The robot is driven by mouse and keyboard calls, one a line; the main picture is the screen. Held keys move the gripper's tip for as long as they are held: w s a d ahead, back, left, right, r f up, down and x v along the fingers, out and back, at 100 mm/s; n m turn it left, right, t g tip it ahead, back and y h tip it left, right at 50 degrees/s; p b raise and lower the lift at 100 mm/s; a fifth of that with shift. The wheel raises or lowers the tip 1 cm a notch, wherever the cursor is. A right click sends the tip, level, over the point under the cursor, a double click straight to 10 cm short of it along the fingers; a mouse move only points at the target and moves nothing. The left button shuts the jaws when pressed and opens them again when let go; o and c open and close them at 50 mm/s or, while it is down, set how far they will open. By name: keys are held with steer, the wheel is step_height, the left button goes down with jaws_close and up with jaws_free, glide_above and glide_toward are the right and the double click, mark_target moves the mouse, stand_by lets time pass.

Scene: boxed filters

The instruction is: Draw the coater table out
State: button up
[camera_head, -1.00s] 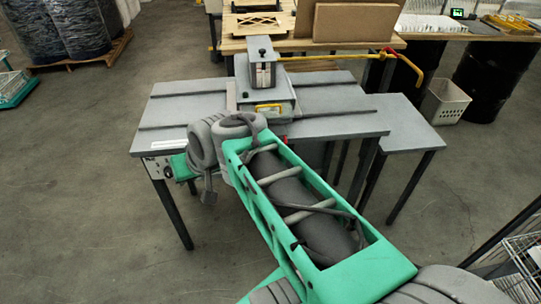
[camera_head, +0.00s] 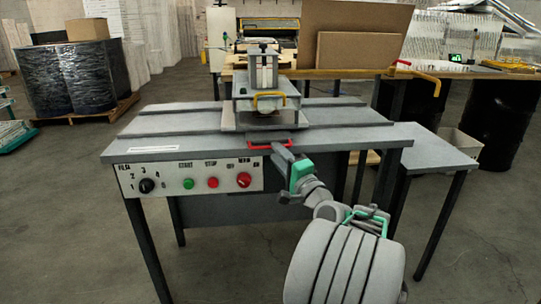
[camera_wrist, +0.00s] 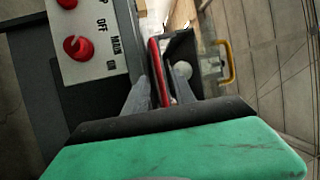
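The coater table (camera_head: 165,122) is a grey bench with grooves in its top and a machine head (camera_head: 264,92) in the middle. A red handle (camera_head: 258,146) sits at the front edge of its top, below the head. It also shows in the wrist view (camera_wrist: 155,58) as an upright red bar. My gripper (camera_head: 279,148) is at the right part of this handle. In the wrist view its fingers (camera_wrist: 160,82) stand on either side of the red bar, with gaps visible, so it looks open around the handle. Contact with the bar cannot be told.
A control panel (camera_head: 190,180) with a dial and buttons is left of my gripper. A yellow handle (camera_head: 270,97) is on the head above. A side table (camera_head: 440,150) stands at the right. Open floor lies in front and to the left.

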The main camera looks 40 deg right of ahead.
steer(key=x, duration=0.4)
steer(key=shift+w, duration=0.15)
jaws_close()
stand_by(1.2)
